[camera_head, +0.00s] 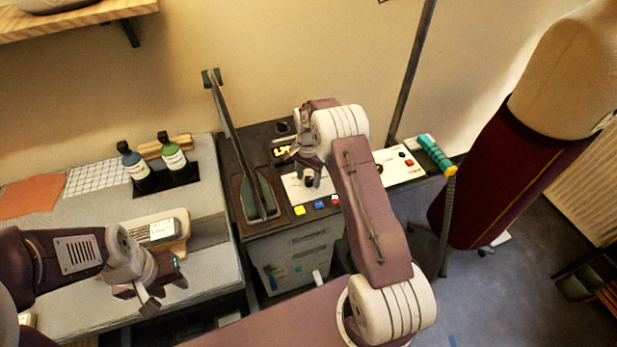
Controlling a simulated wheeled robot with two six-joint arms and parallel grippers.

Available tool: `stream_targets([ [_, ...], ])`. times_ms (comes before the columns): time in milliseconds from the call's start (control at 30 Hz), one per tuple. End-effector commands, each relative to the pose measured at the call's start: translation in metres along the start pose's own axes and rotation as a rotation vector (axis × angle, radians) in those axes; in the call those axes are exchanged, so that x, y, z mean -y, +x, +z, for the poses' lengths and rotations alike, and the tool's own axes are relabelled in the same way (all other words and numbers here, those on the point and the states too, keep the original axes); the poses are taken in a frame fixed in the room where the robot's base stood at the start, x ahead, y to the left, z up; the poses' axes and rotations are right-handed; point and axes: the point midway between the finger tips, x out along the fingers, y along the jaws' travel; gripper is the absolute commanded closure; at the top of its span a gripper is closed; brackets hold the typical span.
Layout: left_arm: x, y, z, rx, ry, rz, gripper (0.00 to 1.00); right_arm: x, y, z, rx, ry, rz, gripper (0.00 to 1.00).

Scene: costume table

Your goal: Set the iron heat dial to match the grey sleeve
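A black dial knob (309,181) stands on a white panel (293,191) on the dark console. My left gripper (160,290) is open and empty over the front of the grey-covered table (75,255). A cream block with a pale label (163,229) lies on that table. I cannot pick out the grey sleeve with certainty.
Blue (135,165) and green (172,155) bottles stand at the left. A teal-handled wand (437,155) and a maroon dress form (500,175) are right.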

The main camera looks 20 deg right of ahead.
Motion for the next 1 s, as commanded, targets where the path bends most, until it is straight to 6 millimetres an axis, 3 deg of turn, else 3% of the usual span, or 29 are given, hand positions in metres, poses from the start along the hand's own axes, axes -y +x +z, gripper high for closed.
stream_targets([
  [267,0.0,0.002,0.0,0.0,0.0,0.0,0.64,0.0,-0.005,0.0,0.001,-0.001,0.001,0.5],
  [500,0.0,0.009,0.001,0.0,0.0,0.0,0.64,0.001,-0.056,0.0,-0.002,-0.001,-0.002,0.5],
  [700,0.0,0.011,0.001,0.0,0.0,0.0,0.64,0.0,-0.086,0.0,0.0,0.0,0.0,0.5],
  [1000,0.0,0.011,0.001,0.0,0.0,0.0,0.64,0.0,-0.09,0.0,0.001,0.0,0.001,0.5],
])
